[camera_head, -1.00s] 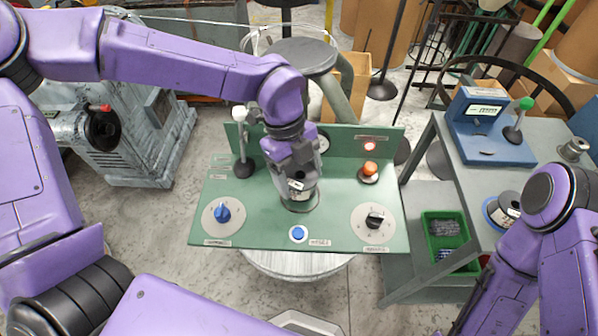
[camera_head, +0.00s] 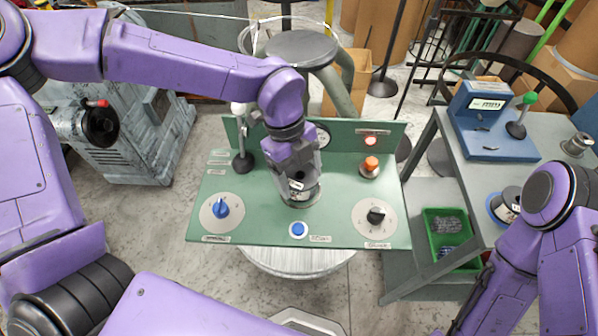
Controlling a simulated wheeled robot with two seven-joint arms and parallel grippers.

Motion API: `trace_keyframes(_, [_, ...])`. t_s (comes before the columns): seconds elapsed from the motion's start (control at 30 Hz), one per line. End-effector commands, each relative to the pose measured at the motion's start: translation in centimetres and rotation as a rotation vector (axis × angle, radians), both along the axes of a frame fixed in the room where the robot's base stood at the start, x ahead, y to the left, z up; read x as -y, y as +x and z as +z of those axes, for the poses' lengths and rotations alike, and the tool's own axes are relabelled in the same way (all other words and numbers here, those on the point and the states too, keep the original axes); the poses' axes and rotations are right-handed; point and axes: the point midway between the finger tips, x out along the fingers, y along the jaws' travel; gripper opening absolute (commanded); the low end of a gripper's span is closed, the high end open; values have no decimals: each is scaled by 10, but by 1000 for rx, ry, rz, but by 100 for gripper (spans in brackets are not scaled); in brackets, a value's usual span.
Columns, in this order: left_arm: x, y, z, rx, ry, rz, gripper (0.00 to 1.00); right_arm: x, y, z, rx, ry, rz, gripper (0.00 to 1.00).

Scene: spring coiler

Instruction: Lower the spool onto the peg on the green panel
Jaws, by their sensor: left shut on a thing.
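The green panel (camera_head: 260,222) lies in the middle of the head view, with an upright back board. My left gripper (camera_head: 298,184) points down over the middle of the panel. It is shut on the spool (camera_head: 301,195), a small dark-and-light cylinder with a label. The spool is at or just above the panel surface, within a ring on the panel. The peg is hidden under the spool and gripper, so I cannot tell how far the spool sits on it. My right arm is at the lower right, and its gripper does not show.
A blue-pointer knob (camera_head: 221,208), a blue button (camera_head: 298,230), a black knob (camera_head: 376,215) and an orange button (camera_head: 370,165) surround the spool. A white-topped lever (camera_head: 242,155) stands at the back left. A grey side table (camera_head: 466,190) with a blue device (camera_head: 488,125) stands right.

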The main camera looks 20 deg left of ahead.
Motion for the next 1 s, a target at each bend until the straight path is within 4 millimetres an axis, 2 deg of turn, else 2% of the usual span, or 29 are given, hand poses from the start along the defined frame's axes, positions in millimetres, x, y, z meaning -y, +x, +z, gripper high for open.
trace_keyframes(0.5, [0, 0, -13, 1, 0, 0, 29, 0, 0, -9, 0, 0, 0, 0])
trace_keyframes(0.53, [0, 0, -12, 2, -1, 1, 85, 0, 0, -8, 0, 0, 0, 0])
trace_keyframes(0.57, [0, 0, -12, 1, 0, 0, 95, 0, 0, -8, 0, 0, 0, 0])
trace_keyframes(0.6, [0, 0, -12, 1, 0, 0, 100, 0, 0, -8, 0, 0, 0, 0])
trace_keyframes(0.87, [-1, 1, -8, 2, 0, 1, 100, 0, 0, -8, 0, 0, 0, 0])
trace_keyframes(1.0, [-7, 5, 16, 4, -1, 2, 100, 0, 0, -10, 0, 0, 0, 0])
